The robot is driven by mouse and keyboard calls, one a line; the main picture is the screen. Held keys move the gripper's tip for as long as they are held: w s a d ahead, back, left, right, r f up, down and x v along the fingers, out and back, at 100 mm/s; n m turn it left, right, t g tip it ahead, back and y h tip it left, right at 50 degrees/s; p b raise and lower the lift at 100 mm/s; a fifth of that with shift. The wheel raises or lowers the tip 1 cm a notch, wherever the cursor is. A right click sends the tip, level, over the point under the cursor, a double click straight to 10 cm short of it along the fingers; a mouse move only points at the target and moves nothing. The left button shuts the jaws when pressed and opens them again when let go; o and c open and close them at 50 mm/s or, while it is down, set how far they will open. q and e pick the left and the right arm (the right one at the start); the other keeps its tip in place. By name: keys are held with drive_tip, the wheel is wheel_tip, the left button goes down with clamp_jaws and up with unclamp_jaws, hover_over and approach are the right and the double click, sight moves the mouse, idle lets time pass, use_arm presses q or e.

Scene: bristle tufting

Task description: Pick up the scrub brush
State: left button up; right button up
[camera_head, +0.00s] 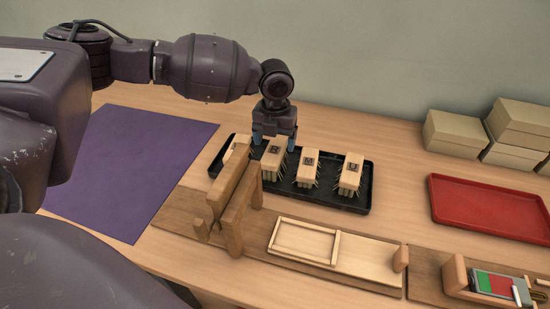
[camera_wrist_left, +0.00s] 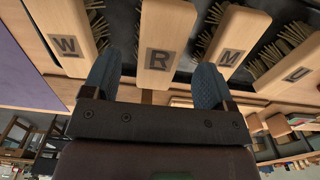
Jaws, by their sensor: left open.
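Several wooden brush blocks with bristles stand in a black tray (camera_head: 330,197). They bear the letters W (camera_head: 238,148), R (camera_head: 274,160), M (camera_head: 307,167) and U (camera_head: 349,174). The pictures do not show which one is called the scrub brush. My left gripper (camera_head: 274,141) is open, with blue fingertips, right at the R block. In the left wrist view the R block (camera_wrist_left: 166,35) shows between the two fingertips (camera_wrist_left: 155,84); contact cannot be told. The W block (camera_wrist_left: 65,35) lies left of it and the M block (camera_wrist_left: 230,40) right. My right gripper is not in view.
A wooden fixture with uprights (camera_head: 238,215) stands in front of the tray, partly hiding W and R. A shallow wooden frame (camera_head: 304,242) lies right of it. A purple mat (camera_head: 135,165), red tray (camera_head: 490,207) and cardboard boxes (camera_head: 460,133) lie around.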

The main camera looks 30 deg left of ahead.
sight(274, 150)
use_arm(q)
drive_tip(key=f, duration=0.3)
drive_tip(key=shift+s+f, duration=0.2)
drive_tip(key=shift+f, duration=0.2)
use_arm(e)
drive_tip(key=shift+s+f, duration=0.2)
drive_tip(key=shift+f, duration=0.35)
use_arm(q)
drive_tip(key=shift+r, duration=0.1)
drive_tip(key=shift+c, duration=0.2)
drive_tip(key=c, duration=1)
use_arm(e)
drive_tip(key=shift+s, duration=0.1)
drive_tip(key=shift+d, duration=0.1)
use_arm(q)
wheel_tip(274, 150, up, 20)
drive_tip(key=p, duration=0.3)
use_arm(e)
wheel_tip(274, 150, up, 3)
